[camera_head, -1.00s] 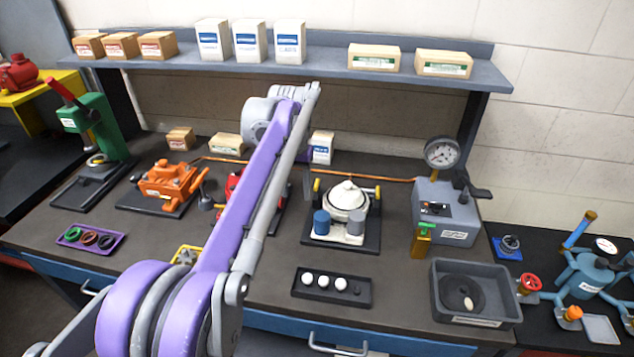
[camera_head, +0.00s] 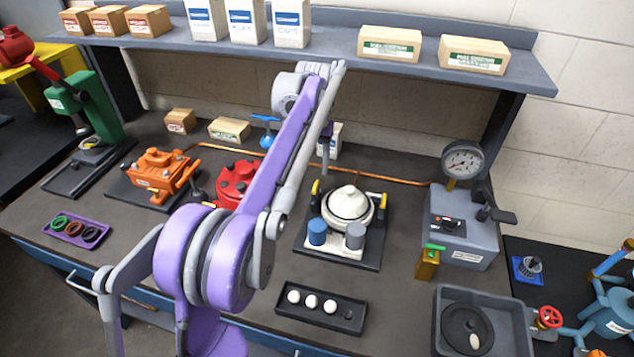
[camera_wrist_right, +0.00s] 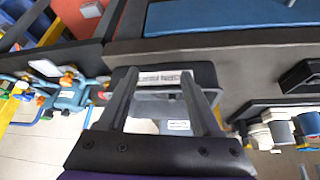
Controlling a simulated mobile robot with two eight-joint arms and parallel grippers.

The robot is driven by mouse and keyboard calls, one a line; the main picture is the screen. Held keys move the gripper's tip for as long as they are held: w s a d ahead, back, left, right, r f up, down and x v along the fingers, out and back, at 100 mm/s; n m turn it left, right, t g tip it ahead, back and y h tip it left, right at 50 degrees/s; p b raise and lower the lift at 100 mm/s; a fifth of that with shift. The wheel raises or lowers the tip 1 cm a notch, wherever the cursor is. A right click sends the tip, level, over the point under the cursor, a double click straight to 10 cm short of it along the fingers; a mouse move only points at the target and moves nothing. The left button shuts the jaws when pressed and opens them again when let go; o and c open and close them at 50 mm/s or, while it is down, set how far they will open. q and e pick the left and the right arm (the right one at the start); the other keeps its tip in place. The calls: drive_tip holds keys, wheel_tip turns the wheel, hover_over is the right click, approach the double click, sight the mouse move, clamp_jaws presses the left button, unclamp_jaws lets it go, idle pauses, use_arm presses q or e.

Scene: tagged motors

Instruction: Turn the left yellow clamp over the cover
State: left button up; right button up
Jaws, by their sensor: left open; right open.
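The white round cover (camera_head: 349,204) sits on the white motor unit on a dark plate. The left yellow clamp (camera_head: 315,188) stands at the cover's left edge, not visibly lying across it. The right yellow clamp (camera_head: 383,197) is at the cover's right edge. My left gripper (camera_head: 326,158) is behind and above the cover, apart from the left clamp; it is mostly hidden by my own arm, with only a thin grey finger showing. My right gripper (camera_wrist_right: 159,78) is open and empty in the right wrist view, over the grey tray's end of the bench.
Blue and grey cylinders (camera_head: 317,231) stand in front of the cover. A black tray with white balls (camera_head: 320,306) lies nearer. A gauge box (camera_head: 459,225) and a grey tray (camera_head: 440,318) are at right. A red unit (camera_head: 235,183) sits left, partly behind my arm.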

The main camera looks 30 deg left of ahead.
sight(316, 185)
use_arm(q)
wheel_tip(316, 185, down, 8)
drive_tip(key=shift+w+r, duration=0.15)
drive_tip(key=shift+r, duration=0.1)
clamp_jaws()
idle(0.3)
